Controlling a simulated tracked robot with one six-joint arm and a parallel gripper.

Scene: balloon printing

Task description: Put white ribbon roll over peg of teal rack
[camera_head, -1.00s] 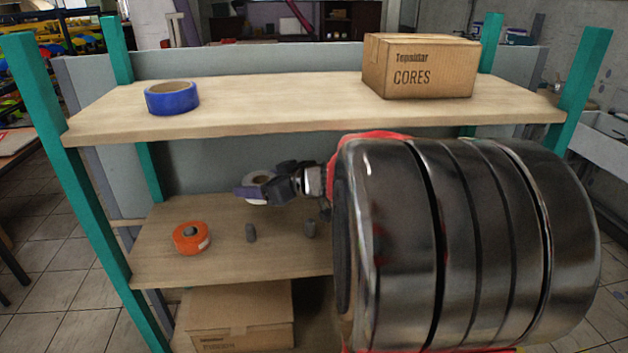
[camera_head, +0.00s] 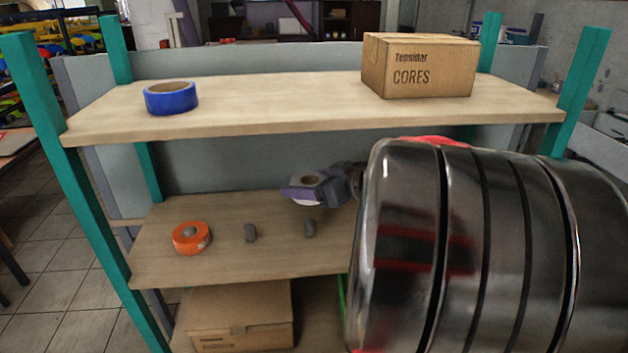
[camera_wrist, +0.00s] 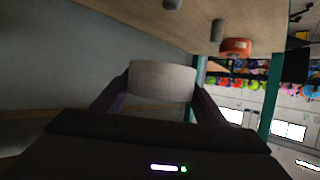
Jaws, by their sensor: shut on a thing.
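The white ribbon roll (camera_head: 300,181) is held above the middle shelf (camera_head: 165,262) of the teal rack, its hole facing up. My gripper (camera_head: 308,191) is shut on it, with a purple finger along its near side. In the wrist view the white roll (camera_wrist: 162,80) sits between both fingers of my gripper (camera_wrist: 160,92). The right grey peg (camera_head: 310,228) stands bare, just below the roll in the head view; how the two line up in depth is unclear. The middle grey peg (camera_head: 250,233) is also bare. An orange roll (camera_head: 191,238) sits around the left peg.
The upper shelf (camera_head: 290,115) spans above my gripper and bears a blue roll (camera_head: 171,98) and a carton (camera_head: 420,66). Teal posts (camera_head: 75,175) frame the rack. Another carton (camera_head: 240,318) is below the middle shelf. My own arm hides the rack's right side.

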